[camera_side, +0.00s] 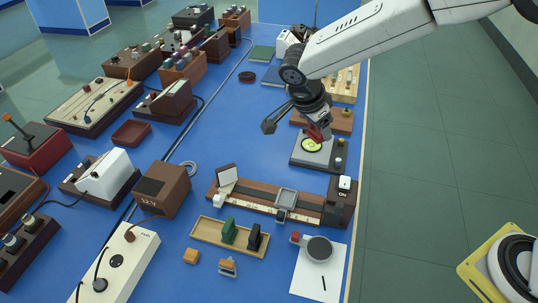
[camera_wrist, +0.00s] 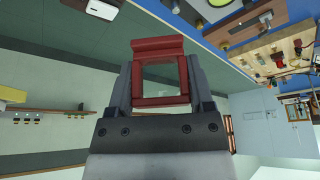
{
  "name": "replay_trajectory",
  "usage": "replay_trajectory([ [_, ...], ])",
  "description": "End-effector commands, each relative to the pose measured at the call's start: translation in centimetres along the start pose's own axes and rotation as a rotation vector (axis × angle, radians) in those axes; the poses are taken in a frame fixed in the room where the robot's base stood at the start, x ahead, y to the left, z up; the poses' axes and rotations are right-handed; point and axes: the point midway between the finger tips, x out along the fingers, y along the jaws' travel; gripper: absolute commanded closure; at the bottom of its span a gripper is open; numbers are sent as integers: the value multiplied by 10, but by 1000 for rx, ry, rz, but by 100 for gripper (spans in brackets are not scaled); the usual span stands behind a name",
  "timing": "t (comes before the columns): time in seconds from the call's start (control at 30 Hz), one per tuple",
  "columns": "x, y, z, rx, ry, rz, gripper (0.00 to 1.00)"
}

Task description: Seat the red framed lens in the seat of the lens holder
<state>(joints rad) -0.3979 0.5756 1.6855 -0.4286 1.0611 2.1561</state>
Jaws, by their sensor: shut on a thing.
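My gripper (camera_wrist: 161,78) is shut on the red framed lens (camera_wrist: 162,101), a square red frame with a wider top bar, held between both fingers. In the side view my gripper (camera_side: 320,127) and the red frame (camera_side: 314,133) are above the grey device with a lit yellow-green disc, at the back right. The frame looks tilted there and is partly hidden by the gripper. The lens holder (camera_side: 287,196) appears to be the grey square piece on the brown rail, nearer the camera and apart from the gripper. Its seat is too small to make out.
The brown rail (camera_side: 255,199) carries a white screen (camera_side: 228,174) at left and a lamp box (camera_side: 342,198) at right. A tray (camera_side: 205,232) holds a green piece (camera_side: 228,231) and a black piece (camera_side: 254,238). The grey device (camera_side: 318,158) lies below my gripper.

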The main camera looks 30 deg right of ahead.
Motion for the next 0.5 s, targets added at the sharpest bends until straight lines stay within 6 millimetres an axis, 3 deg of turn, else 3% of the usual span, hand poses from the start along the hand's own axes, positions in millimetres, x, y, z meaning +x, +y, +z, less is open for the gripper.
replay_trajectory([
  [0.5,-24,-6,49,617,-2,258,100],
])
